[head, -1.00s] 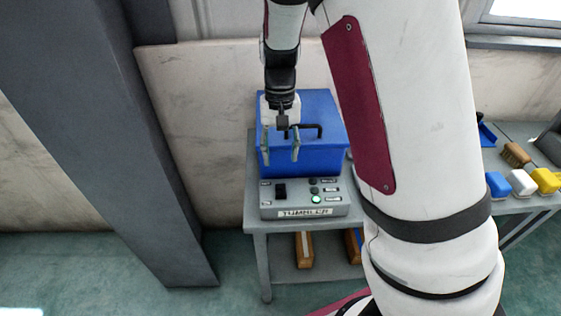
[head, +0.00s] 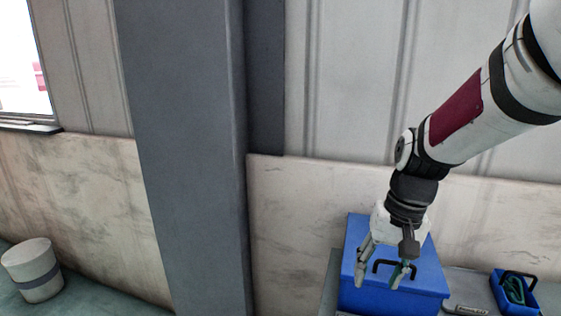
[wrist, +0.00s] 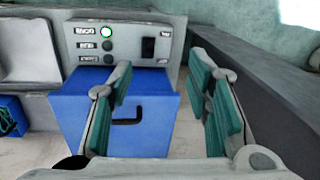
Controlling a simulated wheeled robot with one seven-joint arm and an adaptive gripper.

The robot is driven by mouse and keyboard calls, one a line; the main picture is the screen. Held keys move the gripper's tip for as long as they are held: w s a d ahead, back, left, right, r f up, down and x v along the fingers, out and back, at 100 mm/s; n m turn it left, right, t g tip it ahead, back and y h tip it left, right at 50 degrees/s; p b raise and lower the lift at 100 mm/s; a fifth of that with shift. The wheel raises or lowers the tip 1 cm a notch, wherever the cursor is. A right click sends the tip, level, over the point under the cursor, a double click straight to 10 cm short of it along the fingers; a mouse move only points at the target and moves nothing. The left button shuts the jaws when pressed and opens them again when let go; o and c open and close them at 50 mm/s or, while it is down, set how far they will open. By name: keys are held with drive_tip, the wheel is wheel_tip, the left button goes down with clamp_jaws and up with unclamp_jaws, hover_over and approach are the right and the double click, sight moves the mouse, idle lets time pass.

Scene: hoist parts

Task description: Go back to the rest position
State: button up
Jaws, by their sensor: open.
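My gripper (head: 382,272) is open and empty in the head view, pointing down in front of the blue tumbler box (head: 352,290). In the wrist view my gripper (wrist: 165,95) shows its two green-padded fingers spread apart with nothing between them. The blue box (wrist: 150,138) with its black handle lies beyond the fingers there, and the lid is shut. I cannot tell from these views how far the fingers are from the box, but they do not hold the handle.
The grey control panel (wrist: 82,45) has a lit green button. A blue bin (head: 527,299) with a green item stands right of the box. A grey column (head: 185,150) rises at centre left. A pale round drum (head: 32,270) stands at far left.

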drive_tip(key=s+r+n+t, duration=0.1)
drive_tip(key=s+r+t, duration=0.1)
drive_tip(key=s+r, duration=0.3)
drive_tip(key=s+r+n+t+h, duration=0.1)
drive_tip(key=s+r, duration=0.3)
drive_tip(key=s, duration=0.7)
drive_tip(key=shift+d+r+n+t+h, duration=0.3)
drive_tip(key=shift+r+t, duration=0.05)
drive_tip(key=shift+t, duration=0.55)
drive_tip(key=shift+s, duration=0.1)
